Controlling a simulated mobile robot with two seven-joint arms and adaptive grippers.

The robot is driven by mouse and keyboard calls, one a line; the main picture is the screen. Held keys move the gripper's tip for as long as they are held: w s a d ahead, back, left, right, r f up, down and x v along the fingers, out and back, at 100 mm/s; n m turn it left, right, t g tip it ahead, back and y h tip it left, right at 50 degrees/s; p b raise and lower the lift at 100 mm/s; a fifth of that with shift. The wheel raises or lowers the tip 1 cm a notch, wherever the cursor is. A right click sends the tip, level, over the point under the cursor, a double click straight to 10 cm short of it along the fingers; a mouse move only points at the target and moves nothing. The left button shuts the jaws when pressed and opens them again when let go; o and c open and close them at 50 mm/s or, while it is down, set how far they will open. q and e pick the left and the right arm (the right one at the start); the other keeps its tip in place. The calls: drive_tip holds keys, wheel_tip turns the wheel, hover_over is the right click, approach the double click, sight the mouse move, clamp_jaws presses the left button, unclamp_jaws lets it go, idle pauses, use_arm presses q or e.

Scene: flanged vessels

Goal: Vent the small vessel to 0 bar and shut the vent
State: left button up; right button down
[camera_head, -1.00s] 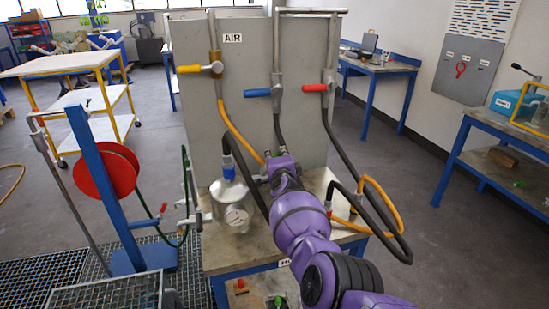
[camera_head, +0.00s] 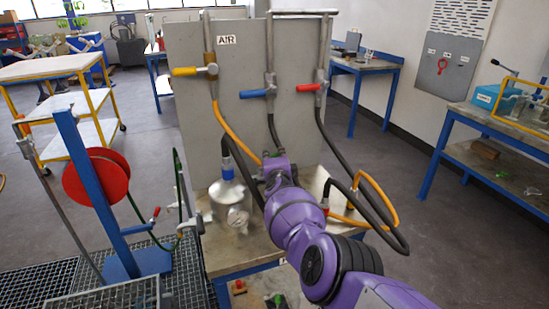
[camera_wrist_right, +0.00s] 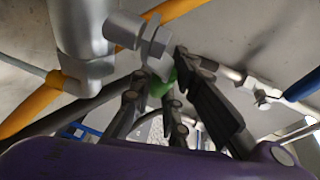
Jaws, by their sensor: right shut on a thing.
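The small vessel (camera_head: 225,204) is a silver metal pot on the bench in front of the grey panel, with a round gauge (camera_head: 238,217) on its front. The gauge reading is too small to tell. My left gripper is not in view.
The panel (camera_head: 240,130) carries yellow (camera_head: 184,72), blue (camera_head: 252,94) and red (camera_head: 308,88) valve handles. Black and orange hoses loop right of the arm. A red hose reel (camera_head: 97,180) on a blue post stands at left. Workbenches stand at right.

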drive_tip(key=c, duration=1.7)
unclamp_jaws()
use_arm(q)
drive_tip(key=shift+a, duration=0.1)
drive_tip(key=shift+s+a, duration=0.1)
